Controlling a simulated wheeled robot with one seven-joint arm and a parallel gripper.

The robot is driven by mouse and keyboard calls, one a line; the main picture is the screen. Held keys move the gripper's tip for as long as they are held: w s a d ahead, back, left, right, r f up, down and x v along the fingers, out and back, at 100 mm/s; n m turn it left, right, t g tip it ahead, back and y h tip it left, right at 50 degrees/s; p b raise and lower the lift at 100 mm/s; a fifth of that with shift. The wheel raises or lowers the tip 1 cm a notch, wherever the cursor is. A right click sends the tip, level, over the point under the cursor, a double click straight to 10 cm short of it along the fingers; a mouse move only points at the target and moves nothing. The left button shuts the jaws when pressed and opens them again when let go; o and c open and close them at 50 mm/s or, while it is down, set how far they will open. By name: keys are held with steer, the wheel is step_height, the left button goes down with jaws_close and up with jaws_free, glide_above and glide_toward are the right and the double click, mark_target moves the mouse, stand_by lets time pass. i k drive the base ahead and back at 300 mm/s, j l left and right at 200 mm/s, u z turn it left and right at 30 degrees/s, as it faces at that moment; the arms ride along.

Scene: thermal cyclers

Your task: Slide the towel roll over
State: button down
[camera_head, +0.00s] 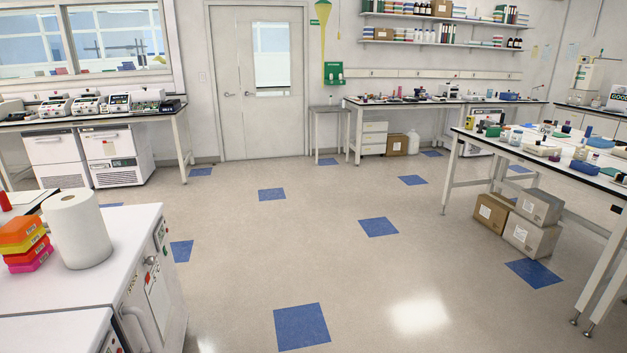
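A white towel roll (77,229) stands upright on the white top of a bench-height unit (128,245) at the lower left. Its core hole shows at the top. My gripper is not in the picture.
Stacked orange, yellow and pink boxes (25,242) stand just left of the roll. The right bench (480,142) carries many small items, with cardboard boxes (530,236) beneath. Thermal cyclers (88,105) line the back-left bench. The middle floor (330,215) is clear.

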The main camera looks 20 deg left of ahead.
mark_target(74, 218)
steer(key=i+j+u, duration=0.2)
steer(key=i+u, duration=0.55)
steer(key=i, duration=0.15)
steer(key=i+u, duration=0.75)
steer(key=i, duration=0.2)
steer(key=i+l+u, duration=0.4)
steer(key=i, duration=0.15)
steer(key=i+j+u, duration=0.15)
steer(key=u, duration=0.35)
steer(key=i+u, duration=0.3)
steer(key=u, duration=0.15)
steer(key=i+u, duration=0.25)
steer(key=u, duration=0.25)
